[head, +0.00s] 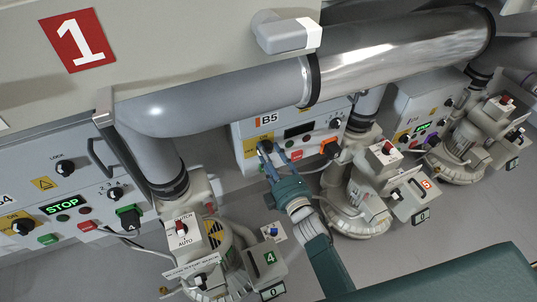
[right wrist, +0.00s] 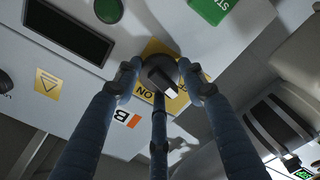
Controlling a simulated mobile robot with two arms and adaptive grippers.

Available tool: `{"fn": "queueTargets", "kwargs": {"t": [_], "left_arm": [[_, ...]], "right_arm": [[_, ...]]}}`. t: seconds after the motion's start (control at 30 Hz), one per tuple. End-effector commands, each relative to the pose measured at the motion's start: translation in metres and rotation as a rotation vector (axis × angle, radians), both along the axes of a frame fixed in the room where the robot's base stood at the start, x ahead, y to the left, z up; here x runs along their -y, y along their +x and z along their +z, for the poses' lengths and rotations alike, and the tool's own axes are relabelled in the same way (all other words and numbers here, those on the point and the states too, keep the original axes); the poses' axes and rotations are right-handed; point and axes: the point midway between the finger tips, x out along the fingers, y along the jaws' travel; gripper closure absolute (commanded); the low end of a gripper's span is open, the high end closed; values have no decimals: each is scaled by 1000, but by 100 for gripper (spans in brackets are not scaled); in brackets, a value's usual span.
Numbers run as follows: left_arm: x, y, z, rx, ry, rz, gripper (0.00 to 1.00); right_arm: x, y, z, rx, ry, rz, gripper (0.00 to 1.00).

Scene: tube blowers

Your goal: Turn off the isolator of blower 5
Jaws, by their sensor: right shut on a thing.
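The B5 panel (head: 240,133) stands in the middle of the head view, with an orange-marked B5 label and a dark display. Its black isolator knob (right wrist: 160,73) sits on a yellow plate (right wrist: 182,100) in the right wrist view; the letters ON are readable on the plate. My right gripper (head: 268,150) reaches up to the panel's left part. In the right wrist view its blue fingers (right wrist: 162,78) are closed on the knob from both sides, with a third finger below. In the head view the fingers largely hide the knob. My left gripper is not in view.
Blower 5 (head: 352,205), with an orange 5 tag, stands right of my right arm. Blower 4 (head: 205,240) stands to the left. A large pipe (head: 230,92) passes above the panel. A left panel (head: 45,175) shows a green STOP display. Another panel (head: 410,95) stands farther right.

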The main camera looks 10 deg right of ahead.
Motion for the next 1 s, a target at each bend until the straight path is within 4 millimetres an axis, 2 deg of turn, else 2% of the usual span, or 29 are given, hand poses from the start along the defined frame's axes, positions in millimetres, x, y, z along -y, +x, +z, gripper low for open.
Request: {"fn": "queueTargets", "kwargs": {"t": [0.4, 0.97, 1.0], "left_arm": [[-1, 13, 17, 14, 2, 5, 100], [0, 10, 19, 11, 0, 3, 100], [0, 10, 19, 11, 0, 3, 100]], "right_arm": [[-1, -1, -1, 37, -190, 2, 86], [-1, -1, -1, 42, -222, 3, 86], [-2, -1, -1, 42, -222, 3, 56]]}}
